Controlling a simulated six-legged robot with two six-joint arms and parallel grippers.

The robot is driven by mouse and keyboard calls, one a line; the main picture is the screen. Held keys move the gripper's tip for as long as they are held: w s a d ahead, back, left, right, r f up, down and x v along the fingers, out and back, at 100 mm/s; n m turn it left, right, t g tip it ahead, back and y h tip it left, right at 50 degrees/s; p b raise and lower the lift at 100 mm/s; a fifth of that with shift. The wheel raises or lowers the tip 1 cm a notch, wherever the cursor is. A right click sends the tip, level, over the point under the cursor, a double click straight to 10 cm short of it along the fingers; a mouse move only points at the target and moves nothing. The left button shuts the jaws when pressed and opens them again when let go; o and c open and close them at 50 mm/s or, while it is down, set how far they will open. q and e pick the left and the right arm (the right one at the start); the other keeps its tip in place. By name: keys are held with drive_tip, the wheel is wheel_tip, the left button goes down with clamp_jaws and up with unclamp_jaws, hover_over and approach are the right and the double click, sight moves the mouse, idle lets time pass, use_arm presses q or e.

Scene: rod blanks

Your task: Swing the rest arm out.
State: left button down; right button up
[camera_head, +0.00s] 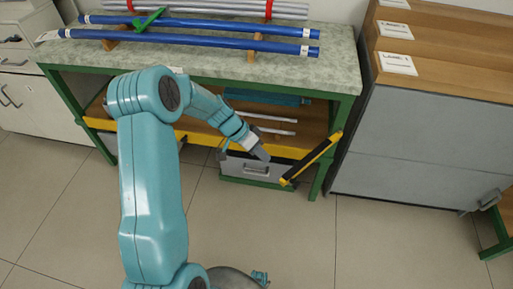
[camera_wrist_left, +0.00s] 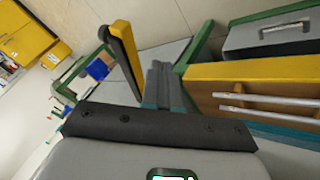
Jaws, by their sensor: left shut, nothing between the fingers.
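The rest arm (camera_head: 312,158) is a black bar with yellow edging and yellow ends. It stands out at a slant from the right end of the bench's yellow front rail (camera_head: 195,137), its free end towards me and to the left. My left gripper (camera_head: 263,156) is shut and empty, just left of the rest arm and in front of the rail. In the left wrist view the rest arm (camera_wrist_left: 126,55) stands close beside the shut fingers (camera_wrist_left: 158,84); I cannot tell if they touch. My right gripper is not in view.
Blue rods (camera_head: 190,36) and silver rods lie on supports on the green-framed bench (camera_head: 340,70). More silver rods lie on the shelf below, above a grey drawer box (camera_head: 256,168). A grey cabinet (camera_head: 430,130) stands at the right. The tiled floor in front is clear.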

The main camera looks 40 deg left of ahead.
use_arm(q)
drive_tip(key=d+f, duration=0.3)
drive_tip(key=d, duration=0.2)
drive_tip(key=shift+w+d, duration=0.4)
drive_tip(key=shift+w, duration=0.05)
